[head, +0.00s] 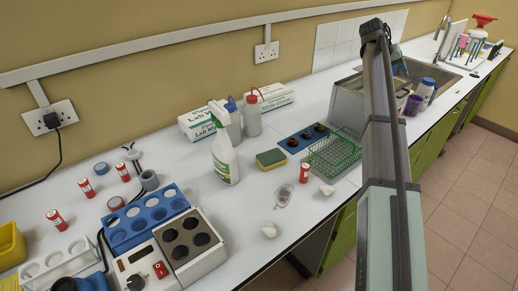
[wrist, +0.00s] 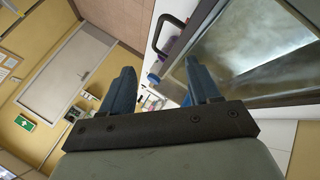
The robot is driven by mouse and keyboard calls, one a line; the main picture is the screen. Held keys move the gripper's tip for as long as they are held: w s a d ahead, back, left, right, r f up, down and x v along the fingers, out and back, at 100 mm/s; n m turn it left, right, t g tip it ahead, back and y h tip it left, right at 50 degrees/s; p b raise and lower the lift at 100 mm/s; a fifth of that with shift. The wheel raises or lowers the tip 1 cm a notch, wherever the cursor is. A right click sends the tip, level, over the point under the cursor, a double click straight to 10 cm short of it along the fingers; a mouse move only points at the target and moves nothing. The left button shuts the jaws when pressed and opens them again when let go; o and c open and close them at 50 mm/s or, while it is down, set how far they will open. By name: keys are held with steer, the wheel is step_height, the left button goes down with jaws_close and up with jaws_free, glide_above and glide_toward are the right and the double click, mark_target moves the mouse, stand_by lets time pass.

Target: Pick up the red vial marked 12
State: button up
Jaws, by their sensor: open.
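Several red vials with white labels show on the bench in the head view. One stands alone beside the wire basket (head: 304,173). Two more vials, (head: 87,187) and (head: 122,172), stand at the left, and another vial (head: 55,220) is nearer the front. The numbers are too small to read, so I cannot tell which is 12. My gripper (wrist: 160,68) is open and empty in the wrist view, far from all the vials; no vial is clear there. My arm rises at the right of the head view.
A blue rack (head: 145,222), heater block (head: 190,268), white rack (head: 60,262) and yellow tub (head: 8,243) crowd the left. A spray bottle (head: 224,155), sponge (head: 270,158) and green wire basket (head: 333,154) stand mid-bench.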

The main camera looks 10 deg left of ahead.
steer(key=s+a+r+t+y, duration=0.1)
steer(key=s+a+r, duration=0.1)
steer(key=a, duration=1.6)
steer(key=s+a+r+t+y, duration=0.1)
steer(key=s+a+r+t, duration=0.1)
steer(key=a, duration=1.7)
steer(key=s+a+r+t+y, duration=0.1)
steer(key=s+a+r, duration=0.1)
steer(key=a, duration=1.6)
steer(key=n+g+y, duration=0.5)
steer(key=n+g, duration=0.2)
steer(key=n, duration=0.2)
glide_above(123, 172)
steer(key=w, duration=0.1)
steer(key=f, duration=1.1)
steer(key=a+f, duration=0.1)
steer(key=f, duration=0.5)
step_height(123, 172, down, 13)
steer(key=shift+f, duration=0.1)
